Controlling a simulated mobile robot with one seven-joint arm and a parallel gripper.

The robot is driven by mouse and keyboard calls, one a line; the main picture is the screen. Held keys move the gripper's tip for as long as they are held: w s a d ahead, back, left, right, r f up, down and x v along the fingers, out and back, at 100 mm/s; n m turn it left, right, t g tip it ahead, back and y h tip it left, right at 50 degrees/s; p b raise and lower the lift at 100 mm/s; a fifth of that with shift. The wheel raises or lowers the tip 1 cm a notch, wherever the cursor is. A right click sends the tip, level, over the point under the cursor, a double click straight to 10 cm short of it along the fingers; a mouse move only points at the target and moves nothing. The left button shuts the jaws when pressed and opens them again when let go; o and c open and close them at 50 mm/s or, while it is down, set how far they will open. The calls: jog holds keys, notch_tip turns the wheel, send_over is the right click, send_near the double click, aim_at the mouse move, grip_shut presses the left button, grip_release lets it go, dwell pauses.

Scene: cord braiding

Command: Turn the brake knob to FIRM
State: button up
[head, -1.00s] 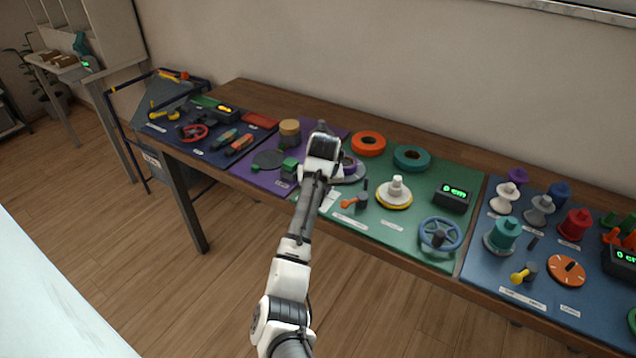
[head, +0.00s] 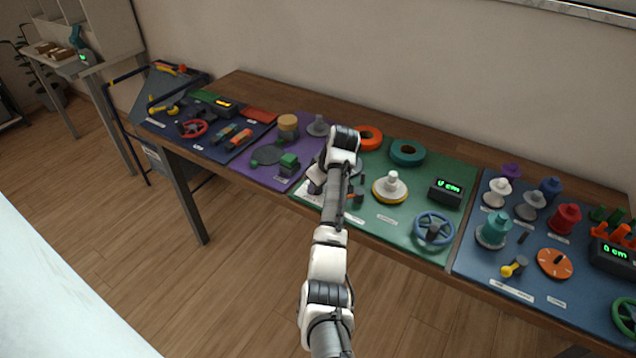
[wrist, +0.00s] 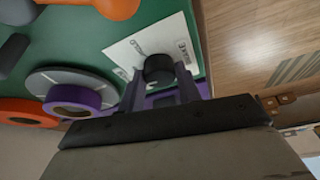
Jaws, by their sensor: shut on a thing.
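The brake knob (wrist: 158,68) is a short dark round knob on a white plate (wrist: 125,48) with printed labels, on the green board. In the head view my gripper (head: 317,182) is low over the near left corner of the green board, and my arm and hand hide the knob.
Beside the knob in the wrist view are a grey disc (wrist: 48,82) with a purple ring (wrist: 78,100) and an orange handle (wrist: 118,6). In the head view, a white spool (head: 391,186), a blue handwheel (head: 433,230) and a display (head: 446,193) stand to the right.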

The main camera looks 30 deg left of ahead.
jog(key=shift+r, duration=0.1)
dwell(0.3)
jog(key=o, duration=1)
jog(key=p+v, duration=0.1)
jog(key=v, duration=1.2)
jog(key=shift+r, duration=0.35)
jog(key=shift+d, duration=0.1)
